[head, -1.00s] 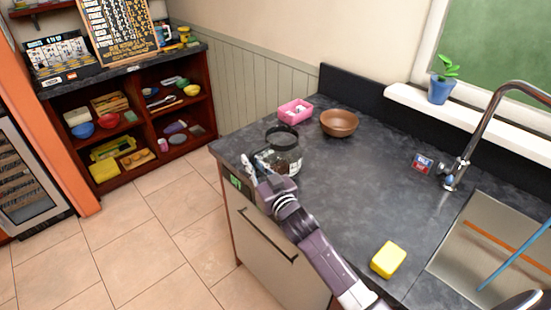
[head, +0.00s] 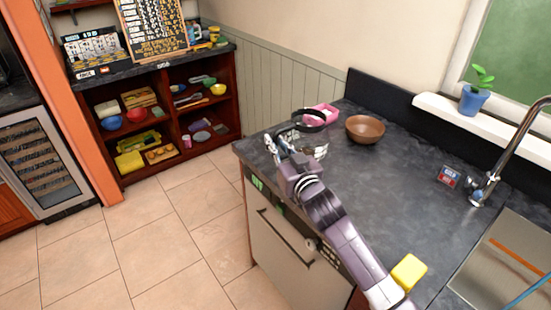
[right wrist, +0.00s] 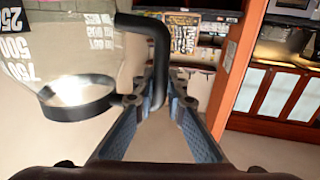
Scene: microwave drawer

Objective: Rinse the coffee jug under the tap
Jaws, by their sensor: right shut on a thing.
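The coffee jug (head: 312,150) is clear glass with a black rim and black handle. In the head view it is upright or nearly so, above the near left corner of the dark counter. My right gripper (head: 277,148) is shut on its black handle (right wrist: 158,65), which shows between the fingers in the right wrist view. White numbers mark the glass there. The tap (head: 516,140) is a curved metal spout at the right, over the sink (head: 490,250), which is cut off by the frame. My left gripper is not in view.
A small card box (head: 448,176) is beside the tap. A yellow sponge (head: 409,271) lies by my right arm. The middle counter (head: 400,200) is clear.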

